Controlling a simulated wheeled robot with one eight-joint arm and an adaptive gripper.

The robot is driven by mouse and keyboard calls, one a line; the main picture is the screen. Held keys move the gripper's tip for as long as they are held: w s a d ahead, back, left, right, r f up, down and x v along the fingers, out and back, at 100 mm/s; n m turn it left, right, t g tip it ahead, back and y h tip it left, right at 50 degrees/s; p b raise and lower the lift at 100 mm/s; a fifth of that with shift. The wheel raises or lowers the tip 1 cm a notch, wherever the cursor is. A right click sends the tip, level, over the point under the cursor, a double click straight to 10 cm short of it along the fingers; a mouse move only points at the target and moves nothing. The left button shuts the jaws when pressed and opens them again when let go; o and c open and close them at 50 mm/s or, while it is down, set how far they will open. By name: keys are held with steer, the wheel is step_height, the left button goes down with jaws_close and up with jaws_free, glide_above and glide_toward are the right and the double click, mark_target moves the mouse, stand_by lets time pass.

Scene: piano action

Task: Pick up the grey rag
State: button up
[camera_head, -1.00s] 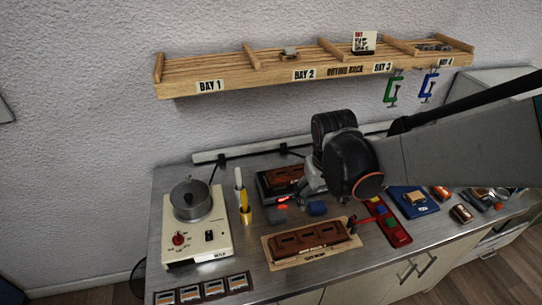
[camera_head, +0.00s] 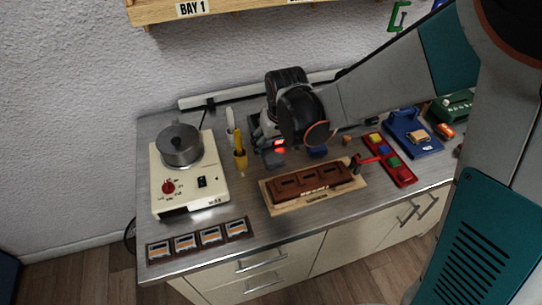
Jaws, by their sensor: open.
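A small grey crumpled thing, which looks like the grey rag (camera_head: 273,159), lies on the metal worktop just right of the yellow-handled tool. My gripper (camera_head: 272,146) is open, pointing down right at or just above the rag, with a red light glowing beside it. My dark wrist hides part of the area behind. I cannot tell whether the fingers touch the rag.
A cream hot plate with a grey pot (camera_head: 181,146) stands at left. Upright tools in holders (camera_head: 240,158) are close to my gripper's left. A brown slotted block (camera_head: 312,184) lies in front, a blue item (camera_head: 317,152) to the right, and a red tray (camera_head: 391,163) further right.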

mark_target(274, 158)
steer(key=shift+b+x, duration=0.4)
steer(key=shift+x, duration=0.6)
steer(key=b+x, duration=0.3)
steer(key=x, duration=0.1)
steer(key=shift+s+d+f, duration=0.15)
steer(key=shift+s+d, duration=0.1)
steer(key=shift+s, duration=0.15)
steer(key=shift+w+f, duration=0.2)
steer(key=shift+f, duration=0.35)
steer(key=shift+r, duration=0.15)
steer(key=c, duration=0.9)
steer(key=shift+c, duration=0.2)
steer(key=shift+r, duration=0.1)
step_height(274, 158, up, 20)
steer(key=p, duration=1.3)
steer(key=shift+p, duration=0.35)
